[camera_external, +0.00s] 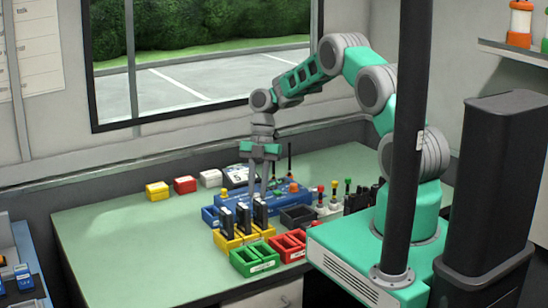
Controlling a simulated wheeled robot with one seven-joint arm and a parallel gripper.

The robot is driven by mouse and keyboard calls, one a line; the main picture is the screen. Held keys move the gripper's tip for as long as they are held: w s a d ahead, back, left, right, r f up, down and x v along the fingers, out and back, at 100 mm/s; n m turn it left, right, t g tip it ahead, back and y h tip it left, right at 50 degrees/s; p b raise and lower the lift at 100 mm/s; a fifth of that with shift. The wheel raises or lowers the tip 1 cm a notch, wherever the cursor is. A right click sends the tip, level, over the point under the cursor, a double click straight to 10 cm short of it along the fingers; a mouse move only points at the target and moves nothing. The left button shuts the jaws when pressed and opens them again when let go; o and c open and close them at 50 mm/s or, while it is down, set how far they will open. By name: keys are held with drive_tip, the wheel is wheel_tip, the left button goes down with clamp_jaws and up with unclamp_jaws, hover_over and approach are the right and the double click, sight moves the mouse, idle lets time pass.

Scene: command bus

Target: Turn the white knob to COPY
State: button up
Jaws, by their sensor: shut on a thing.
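A blue console (286,204) sits on the green table, behind the yellow rack. My gripper (257,194) points straight down, with its fingertips at the top of the console's left part. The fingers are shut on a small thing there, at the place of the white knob. The knob itself is hidden by the fingers or too small to make out. The COPY mark and the knob's angle cannot be read from this view.
A yellow rack (228,243) with black handsets, a green bin (254,258) and a red bin (288,246) stand in front. A dark tray (298,216) and several coloured-top sticks are to the right. The table's left half (130,240) is clear.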

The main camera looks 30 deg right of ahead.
clamp_jaws()
